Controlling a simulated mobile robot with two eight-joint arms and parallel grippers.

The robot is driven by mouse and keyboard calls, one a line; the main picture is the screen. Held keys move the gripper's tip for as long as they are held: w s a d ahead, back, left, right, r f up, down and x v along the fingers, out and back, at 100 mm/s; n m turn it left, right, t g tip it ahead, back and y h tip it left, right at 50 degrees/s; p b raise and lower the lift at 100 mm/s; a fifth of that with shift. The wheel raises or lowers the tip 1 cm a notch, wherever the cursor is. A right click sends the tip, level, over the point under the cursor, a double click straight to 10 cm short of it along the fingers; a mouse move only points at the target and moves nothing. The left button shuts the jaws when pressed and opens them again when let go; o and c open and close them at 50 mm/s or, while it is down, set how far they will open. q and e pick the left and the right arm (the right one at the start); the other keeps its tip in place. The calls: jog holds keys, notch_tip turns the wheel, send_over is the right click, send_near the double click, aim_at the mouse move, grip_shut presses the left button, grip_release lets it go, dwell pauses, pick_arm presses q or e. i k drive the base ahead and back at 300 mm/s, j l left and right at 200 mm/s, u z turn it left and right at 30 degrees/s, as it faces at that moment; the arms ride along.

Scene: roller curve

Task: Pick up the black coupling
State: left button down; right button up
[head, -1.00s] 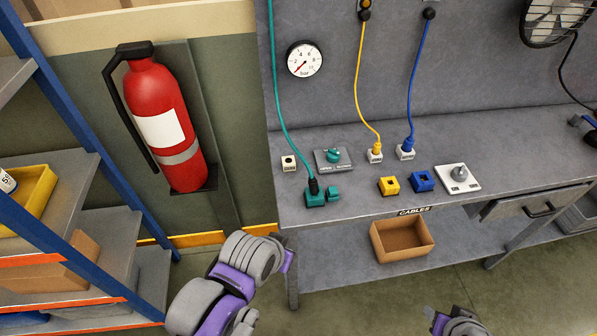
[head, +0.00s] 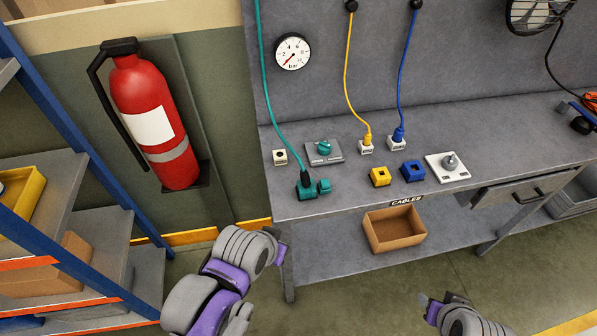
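I cannot tell for sure which part is the black coupling. A black connector (head: 306,179) ends the teal cable at the teal block on the bench. Black fittings at the top of the yellow cable (head: 352,5) and the blue cable (head: 416,4) are cut by the upper edge. A dark item (head: 581,125) lies at the bench's far right, too small to make out. Grey and purple parts of my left arm show in front of the bench's left end, and of my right arm at bottom right.
The grey bench (head: 335,190) carries yellow (head: 380,177) and blue (head: 413,171) blocks and a white plate with a knob (head: 449,166). An open drawer (head: 519,192) juts out at right. A cardboard box (head: 394,244) sits below. Shelving (head: 60,215) and a fire extinguisher (head: 155,124) stand left.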

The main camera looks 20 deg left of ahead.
aim_at(305, 177)
jog(key=i+l+u, duration=0.25)
jog(key=l, duration=0.15)
jog(key=l+u, duration=0.2)
jog(key=l, duration=0.2)
jog(key=i+l+u, duration=0.1)
jog(key=l+u, duration=0.15)
jog(key=l, duration=0.15)
